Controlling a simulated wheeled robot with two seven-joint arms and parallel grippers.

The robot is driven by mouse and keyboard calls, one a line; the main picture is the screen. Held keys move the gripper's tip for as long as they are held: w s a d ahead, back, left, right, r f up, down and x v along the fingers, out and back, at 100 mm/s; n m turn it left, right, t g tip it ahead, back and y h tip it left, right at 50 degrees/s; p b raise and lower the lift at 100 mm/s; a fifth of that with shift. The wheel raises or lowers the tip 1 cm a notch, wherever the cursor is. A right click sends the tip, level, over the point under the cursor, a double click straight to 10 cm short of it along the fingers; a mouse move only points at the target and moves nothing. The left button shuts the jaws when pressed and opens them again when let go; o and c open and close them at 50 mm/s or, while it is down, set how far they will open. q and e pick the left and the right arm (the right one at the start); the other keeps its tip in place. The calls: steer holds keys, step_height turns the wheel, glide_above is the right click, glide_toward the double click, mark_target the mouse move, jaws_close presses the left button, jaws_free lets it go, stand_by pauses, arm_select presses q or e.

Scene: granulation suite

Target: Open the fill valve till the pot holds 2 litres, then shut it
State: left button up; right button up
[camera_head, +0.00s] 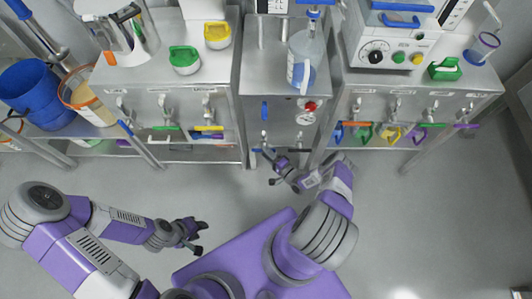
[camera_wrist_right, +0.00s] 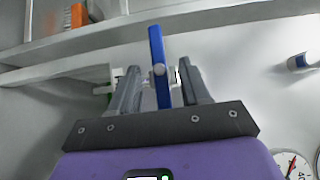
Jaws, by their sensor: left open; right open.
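A clear pot (camera_head: 304,62) with a pale handle stands on the middle steel cabinet, with blue showing low in it; its level marks are too small to read. A blue lever (camera_wrist_right: 160,66) on a pale pivot stands upright between the fingers of my right gripper (camera_wrist_right: 158,90) in the right wrist view. These fingers are open, one on each side of the lever. In the head view my right gripper (camera_head: 268,162) is low at the front of the middle cabinet. My left gripper (camera_head: 196,237) is open and empty over the floor. I cannot tell which valve is the fill valve.
A round gauge (camera_head: 307,119) and a red knob (camera_head: 311,106) are on the middle cabinet's front. Side benches carry green (camera_head: 184,59) and yellow (camera_head: 217,34) lidded pots and a control box (camera_head: 390,50). A blue bucket (camera_head: 38,92) stands at left. The right floor is clear.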

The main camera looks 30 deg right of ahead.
steer(key=shift+w, duration=0.45)
jaws_close()
